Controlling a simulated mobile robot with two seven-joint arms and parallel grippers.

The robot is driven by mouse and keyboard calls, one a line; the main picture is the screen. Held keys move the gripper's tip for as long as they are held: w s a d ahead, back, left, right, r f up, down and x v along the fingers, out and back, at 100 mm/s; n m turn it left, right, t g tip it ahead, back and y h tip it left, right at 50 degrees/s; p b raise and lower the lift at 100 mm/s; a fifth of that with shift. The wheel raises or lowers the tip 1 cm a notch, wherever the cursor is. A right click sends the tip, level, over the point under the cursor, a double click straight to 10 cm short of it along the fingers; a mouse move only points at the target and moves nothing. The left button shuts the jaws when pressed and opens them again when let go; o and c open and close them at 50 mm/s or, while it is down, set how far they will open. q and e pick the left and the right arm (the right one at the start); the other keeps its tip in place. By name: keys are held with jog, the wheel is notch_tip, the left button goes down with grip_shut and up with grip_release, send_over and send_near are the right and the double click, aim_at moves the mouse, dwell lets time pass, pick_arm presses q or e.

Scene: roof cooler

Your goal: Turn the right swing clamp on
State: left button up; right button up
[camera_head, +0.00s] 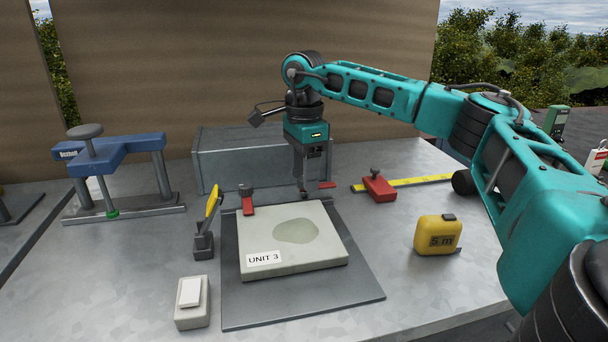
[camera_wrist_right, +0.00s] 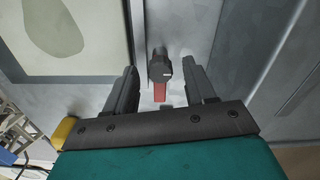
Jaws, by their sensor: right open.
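The right swing clamp shows in the head view as a red arm (camera_head: 327,185) at the far right corner of the pale slab marked UNIT 3 (camera_head: 300,240), pointing right, away from the slab. In the right wrist view its black knob (camera_wrist_right: 159,66) and red arm (camera_wrist_right: 159,92) lie between my fingers. My right gripper (camera_head: 303,185) points down over this clamp, open, with a finger on each side of the knob (camera_wrist_right: 162,74). I cannot tell whether the fingers touch it. The other red clamp (camera_head: 247,200) stands at the slab's far left corner. My left gripper is not in view.
A grey metal box (camera_head: 245,158) stands behind the gripper. A yellow-handled clamp (camera_head: 206,230) and a white switch (camera_head: 191,302) are left of the dark base plate (camera_head: 300,309). A red block (camera_head: 378,186), yellow rule (camera_head: 425,180) and tape measure (camera_head: 437,235) lie right.

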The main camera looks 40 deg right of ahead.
jog(key=c, duration=0.4)
grip_shut()
